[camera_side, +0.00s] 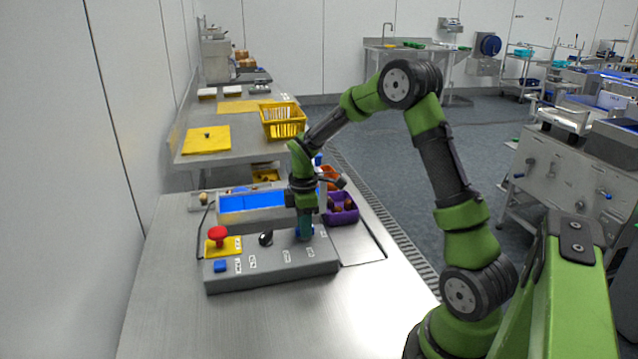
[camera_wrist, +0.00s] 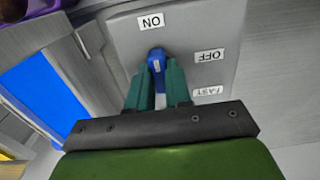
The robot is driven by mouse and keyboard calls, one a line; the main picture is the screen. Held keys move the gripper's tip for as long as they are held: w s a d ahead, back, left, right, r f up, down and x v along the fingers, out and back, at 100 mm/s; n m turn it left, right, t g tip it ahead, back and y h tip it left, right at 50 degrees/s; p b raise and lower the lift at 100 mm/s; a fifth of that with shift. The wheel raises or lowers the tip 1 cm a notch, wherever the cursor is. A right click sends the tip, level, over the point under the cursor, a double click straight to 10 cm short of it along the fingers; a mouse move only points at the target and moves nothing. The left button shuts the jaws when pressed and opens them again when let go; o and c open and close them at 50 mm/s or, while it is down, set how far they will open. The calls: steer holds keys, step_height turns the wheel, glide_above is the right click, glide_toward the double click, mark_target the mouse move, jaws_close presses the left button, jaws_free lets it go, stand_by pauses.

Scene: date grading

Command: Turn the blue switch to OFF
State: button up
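The blue switch (camera_wrist: 156,60) is on a grey control box (camera_side: 270,268). In the wrist view its upper end points roughly toward the ON label (camera_wrist: 151,21), and the OFF label (camera_wrist: 209,55) lies to its right. My gripper (camera_wrist: 160,72) has its two teal fingers on either side of the switch, with no clear gap at the tips, so it looks shut on it. In the side view my gripper (camera_side: 304,228) reaches down to the right part of the box and mostly hides the switch.
A red emergency button (camera_side: 217,234), a black knob (camera_side: 266,239) and a blue push button (camera_side: 220,266) share the box. A blue-lined tray (camera_side: 232,218) and a purple bin (camera_side: 342,216) stand behind. The steel table is clear in front.

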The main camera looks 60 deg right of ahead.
jaws_close()
steer(key=m, duration=0.3)
steer(key=shift+m, duration=0.4)
steer(key=m, duration=1)
steer(key=shift+m, duration=2.1)
steer(key=shift+r, duration=0.1)
